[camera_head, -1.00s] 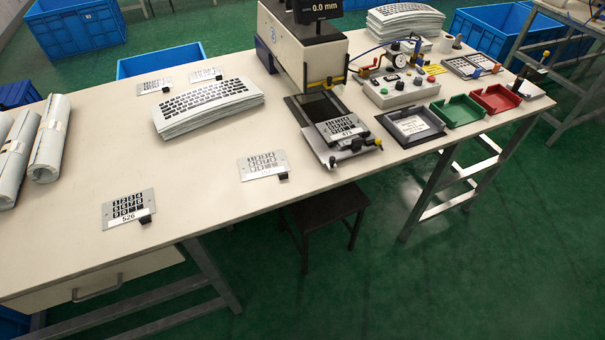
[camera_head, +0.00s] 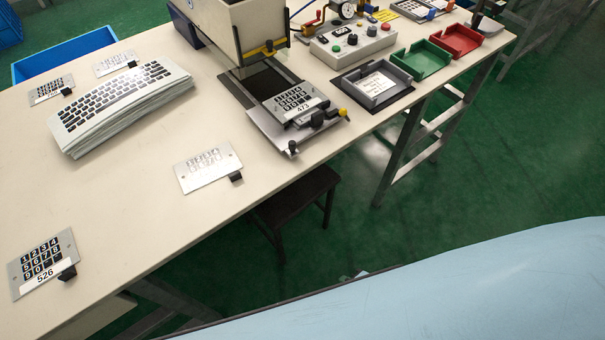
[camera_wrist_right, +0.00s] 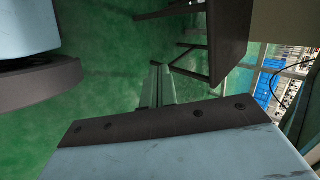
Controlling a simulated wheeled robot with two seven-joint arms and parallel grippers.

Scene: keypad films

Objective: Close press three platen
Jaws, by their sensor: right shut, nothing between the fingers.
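The press (camera_head: 245,25) stands at the top of the head view, its upper part cut off. Its platen (camera_head: 262,128) is slid out toward the table's front edge, along dark rails (camera_head: 250,85). A keypad plate marked 473 (camera_head: 293,103) lies on it, with black knobs (camera_head: 318,120) and a yellow-tipped part at its front. I see no number three on the press. Neither gripper's fingers show in the head view. The right wrist view shows pale blue parts with dark edges, probably mine, above green floor; no fingertips or platen show there.
A control box (camera_head: 352,42) and grey (camera_head: 377,88), green (camera_head: 422,60) and red (camera_head: 460,42) trays stand right of the press. Keypad plates (camera_head: 208,166) (camera_head: 42,262) and a keyboard stack (camera_head: 120,105) lie left. A dark stool (camera_head: 295,198) stands below the table edge.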

